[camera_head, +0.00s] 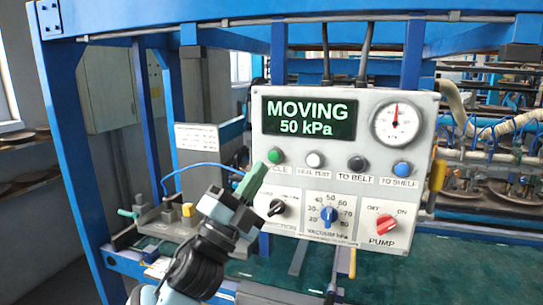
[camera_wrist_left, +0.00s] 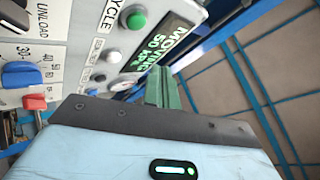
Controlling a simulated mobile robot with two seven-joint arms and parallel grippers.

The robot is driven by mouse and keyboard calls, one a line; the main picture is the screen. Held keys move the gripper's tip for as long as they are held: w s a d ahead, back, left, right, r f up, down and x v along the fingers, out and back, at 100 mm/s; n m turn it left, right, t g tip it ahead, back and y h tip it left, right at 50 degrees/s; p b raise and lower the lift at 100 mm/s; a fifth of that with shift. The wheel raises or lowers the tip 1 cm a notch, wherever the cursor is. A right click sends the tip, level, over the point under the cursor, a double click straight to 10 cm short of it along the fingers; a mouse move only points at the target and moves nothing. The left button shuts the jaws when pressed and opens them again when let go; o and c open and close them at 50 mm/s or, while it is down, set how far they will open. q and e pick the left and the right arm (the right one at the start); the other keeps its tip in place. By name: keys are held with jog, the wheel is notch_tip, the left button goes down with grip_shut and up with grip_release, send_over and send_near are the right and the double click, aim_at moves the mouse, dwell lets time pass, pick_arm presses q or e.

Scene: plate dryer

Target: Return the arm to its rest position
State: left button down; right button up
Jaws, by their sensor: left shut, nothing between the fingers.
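My left gripper (camera_head: 252,180) is raised in front of the control panel (camera_head: 430,115). Its green fingers are shut with nothing between them. In the head view the fingertips overlap the panel's left edge, just below the green CYCLE button (camera_head: 275,156). In the left wrist view the shut fingers (camera_wrist_left: 163,88) point at the panel's display side, and the green button (camera_wrist_left: 136,20) shows to their upper left, apart from them. The display (camera_head: 309,117) reads MOVING, 50 kPa. My right gripper is not in view.
The panel carries a blue vacuum knob (camera_head: 328,215), a red pump knob (camera_head: 387,223) and a gauge (camera_head: 397,124). A blue frame post (camera_head: 75,150) stands at left. Small fittings (camera_head: 165,218) sit on a ledge left of my arm. Machinery with hoses fills the right.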

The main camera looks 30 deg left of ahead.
pick_arm(q)
jog(key=shift+s, duration=0.2)
dwell(0.5)
notch_tip(320, 180, down, 32)
jog(key=s+d+n+g+y, duration=0.2)
jog(key=n+g+y, duration=0.1)
jog(key=n+g, duration=0.55)
jog(key=s+d+f+n+g, duration=0.3)
jog(key=s+f+g, duration=0.1)
jog(key=s+f, duration=0.8)
jog(key=s+d+f+n+g+h, duration=0.1)
jog(key=s+d+f+n+g, duration=0.3)
jog(key=s+f, duration=0.9)
jog(key=shift+d+f, duration=0.2)
jog(key=shift+d, duration=0.1)
dwell(2.3)
